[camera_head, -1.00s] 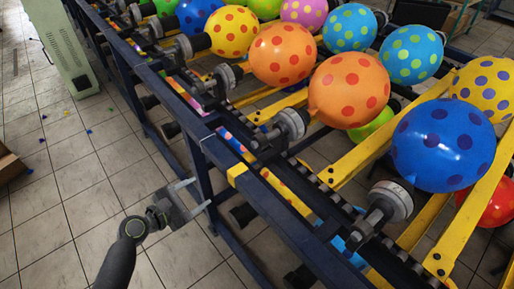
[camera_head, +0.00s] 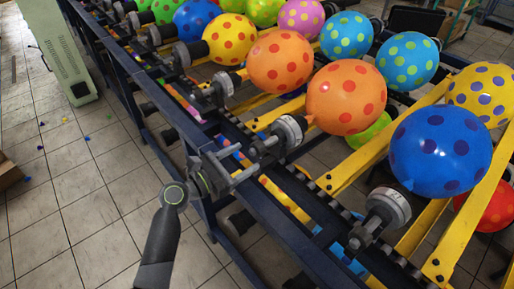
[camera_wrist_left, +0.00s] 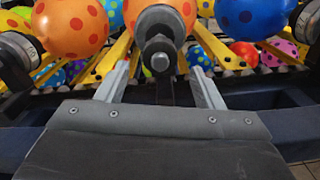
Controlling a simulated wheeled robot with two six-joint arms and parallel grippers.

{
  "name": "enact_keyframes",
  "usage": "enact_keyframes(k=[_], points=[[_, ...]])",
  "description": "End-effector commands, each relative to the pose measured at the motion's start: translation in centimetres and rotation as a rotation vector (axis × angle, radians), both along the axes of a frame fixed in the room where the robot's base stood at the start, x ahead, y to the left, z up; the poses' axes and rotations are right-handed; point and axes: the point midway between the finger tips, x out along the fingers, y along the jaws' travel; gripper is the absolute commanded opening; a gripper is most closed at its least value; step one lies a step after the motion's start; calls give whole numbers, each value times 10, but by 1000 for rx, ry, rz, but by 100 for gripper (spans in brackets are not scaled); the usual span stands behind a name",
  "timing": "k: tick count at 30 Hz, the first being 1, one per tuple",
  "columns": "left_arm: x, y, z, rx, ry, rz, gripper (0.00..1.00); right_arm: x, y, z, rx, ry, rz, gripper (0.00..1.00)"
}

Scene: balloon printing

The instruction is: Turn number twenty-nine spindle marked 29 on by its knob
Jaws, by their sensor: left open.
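A grey spindle (camera_head: 288,130) with a dark knob (camera_head: 262,149) holds the front orange balloon with red dots (camera_head: 346,97). I cannot read a 29 on it. My left gripper (camera_head: 247,164) is open and empty, its two fingers pointing at this knob from the near side of the blue rail. In the left wrist view the knob (camera_wrist_left: 160,58) stands ahead, centred between the two fingertips (camera_wrist_left: 162,85). I cannot tell whether the fingers touch it. My right gripper is not in view.
A neighbouring spindle (camera_head: 388,207) with a blue balloon (camera_head: 440,150) is nearer to the right; another spindle (camera_head: 220,87) is farther left. The dark blue frame rail (camera_head: 270,222) runs below my left gripper. A pale cabinet (camera_head: 62,50) stands at the upper left.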

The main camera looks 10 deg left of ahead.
Motion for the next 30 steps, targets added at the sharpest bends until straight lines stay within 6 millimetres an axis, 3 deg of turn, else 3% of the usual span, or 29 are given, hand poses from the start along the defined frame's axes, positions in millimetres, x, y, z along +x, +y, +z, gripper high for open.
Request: enact_keyframes(k=[3,9,21,30], points=[[17,-18,1,-3,-1,-2,61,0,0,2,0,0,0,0],[35,-34,0,-1,-1,1,61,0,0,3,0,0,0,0],[40,-40,0,1,-1,1,61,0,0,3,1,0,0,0],[40,-39,0,1,-1,1,23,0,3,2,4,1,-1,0]])
